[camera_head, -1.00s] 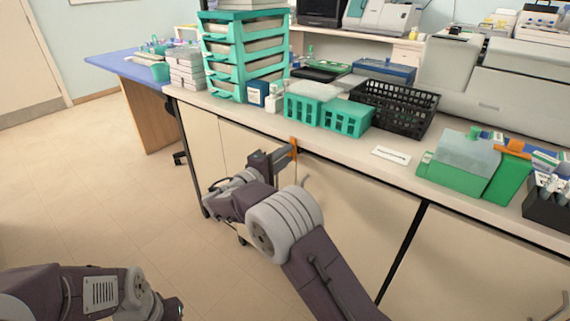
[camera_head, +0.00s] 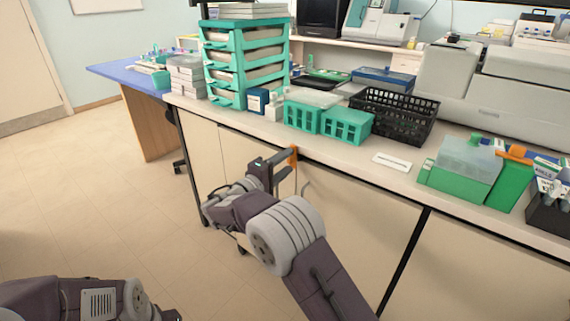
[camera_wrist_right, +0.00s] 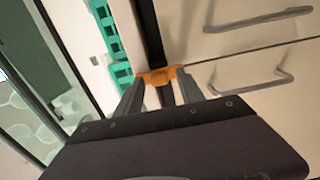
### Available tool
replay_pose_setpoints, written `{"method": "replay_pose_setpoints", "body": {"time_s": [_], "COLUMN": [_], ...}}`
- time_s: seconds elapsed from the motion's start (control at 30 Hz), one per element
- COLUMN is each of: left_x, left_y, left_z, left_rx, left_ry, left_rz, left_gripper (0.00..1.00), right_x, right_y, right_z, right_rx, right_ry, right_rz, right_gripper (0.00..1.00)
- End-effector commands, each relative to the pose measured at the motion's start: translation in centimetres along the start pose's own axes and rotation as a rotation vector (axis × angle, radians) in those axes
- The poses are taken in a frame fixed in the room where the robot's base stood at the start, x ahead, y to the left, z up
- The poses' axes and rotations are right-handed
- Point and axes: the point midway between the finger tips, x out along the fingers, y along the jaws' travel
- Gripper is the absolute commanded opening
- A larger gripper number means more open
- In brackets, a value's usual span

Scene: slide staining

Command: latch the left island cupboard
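The left island cupboard (camera_head: 335,203) is a cream door under the counter's front edge, with a thin bar handle, and looks flush with the front. An orange latch (camera_head: 293,156) sits at the door's top edge; it also shows in the right wrist view (camera_wrist_right: 157,77). My right gripper (camera_head: 284,164) is at the latch. In the right wrist view its two fingers (camera_wrist_right: 160,84) stand apart, one on each side of the latch; contact is unclear. My left arm shows at the bottom left, its fingers not clearly visible.
Along the counter stand a green drawer rack (camera_head: 245,62), green racks (camera_head: 346,126), a black basket (camera_head: 395,113), a white slide card (camera_head: 392,162) and a green box (camera_head: 460,168). The floor (camera_head: 110,190) to the left is clear.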

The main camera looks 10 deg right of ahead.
Motion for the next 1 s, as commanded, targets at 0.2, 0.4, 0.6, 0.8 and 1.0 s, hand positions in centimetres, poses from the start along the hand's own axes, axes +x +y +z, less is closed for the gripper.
{"method": "replay_pose_setpoints", "body": {"time_s": [0.2, 0.4, 0.6, 0.8, 1.0], "left_x": [-0.8, -1.7, -2.0, -2.0, -2.0], "left_y": [0.0, 0.0, 0.0, 0.0, 0.0], "left_z": [-0.1, -0.2, -0.2, -0.2, -0.2], "left_rx": [0.0, 0.0, 0.0, 0.0, 0.0], "left_ry": [0.0, 0.0, 0.0, 0.0, 0.0], "left_rz": [0.0, 0.0, 0.0, 0.0, 0.0], "left_gripper": [0.0, 0.0, 0.0, 0.0, 0.0], "right_x": [-2.4, -6.8, -9.0, -9.1, -7.5], "right_y": [0.3, 0.2, 0.1, 0.0, -1.8], "right_z": [-0.1, -0.1, 0.0, 0.0, 2.3], "right_rx": [-0.001, -0.001, -0.001, 0.0, -0.049], "right_ry": [0.004, 0.004, 0.0, -0.001, -0.05], "right_rz": [0.0, 0.0, 0.0, 0.0, -0.105], "right_gripper": [0.45, 0.45, 0.45, 0.45, 0.45]}}
